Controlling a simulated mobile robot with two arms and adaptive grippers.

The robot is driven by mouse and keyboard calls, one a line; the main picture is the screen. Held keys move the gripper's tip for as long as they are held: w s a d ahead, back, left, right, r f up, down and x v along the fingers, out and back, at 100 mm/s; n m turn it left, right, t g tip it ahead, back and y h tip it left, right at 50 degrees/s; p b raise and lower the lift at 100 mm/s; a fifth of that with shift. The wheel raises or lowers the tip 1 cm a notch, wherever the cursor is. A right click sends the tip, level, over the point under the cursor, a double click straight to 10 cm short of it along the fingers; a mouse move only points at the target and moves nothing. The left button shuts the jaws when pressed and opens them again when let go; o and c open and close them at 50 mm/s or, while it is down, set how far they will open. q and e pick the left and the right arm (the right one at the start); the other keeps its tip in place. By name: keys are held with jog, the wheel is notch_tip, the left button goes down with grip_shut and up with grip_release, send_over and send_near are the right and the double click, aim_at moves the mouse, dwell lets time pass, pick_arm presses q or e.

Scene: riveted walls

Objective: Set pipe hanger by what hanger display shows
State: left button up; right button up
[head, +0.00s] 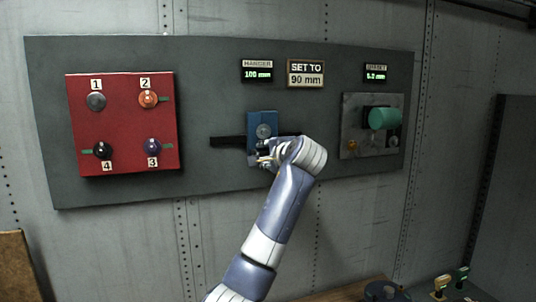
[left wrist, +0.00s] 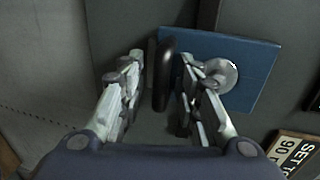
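The pipe hanger is a blue block (head: 262,126) with a round grey disc, on a dark horizontal rail (head: 228,142) of the wall panel. The hanger display (head: 257,71) reads 100 mm; a sign (head: 306,73) beside it says SET TO 90 mm. My left gripper (head: 266,157) is at the block's lower part, partly hidden by my wrist. In the left wrist view my left gripper (left wrist: 160,92) has its fingers apart on either side of a black handle (left wrist: 164,75) near the blue plate (left wrist: 235,50). A gap shows on the handle's left. My right gripper is not in view.
A red board (head: 122,125) with several numbered knobs is at the panel's left. A grey plate (head: 360,140) with a green cylinder (head: 384,118) is at the right, under another display (head: 376,72). A brown surface (head: 345,291) with small items lies below.

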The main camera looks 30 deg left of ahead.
pick_arm(q)
grip_shut()
jog(key=shift+a+f, duration=0.1)
jog(key=shift+s+a, duration=0.2)
jog(key=shift+s, duration=0.1)
jog(key=shift+o, duration=1)
grip_release()
jog(key=shift+o, duration=0.4)
jog(key=shift+d, duration=0.1)
jog(key=shift+r, duration=0.2)
jog(key=shift+s, duration=0.1)
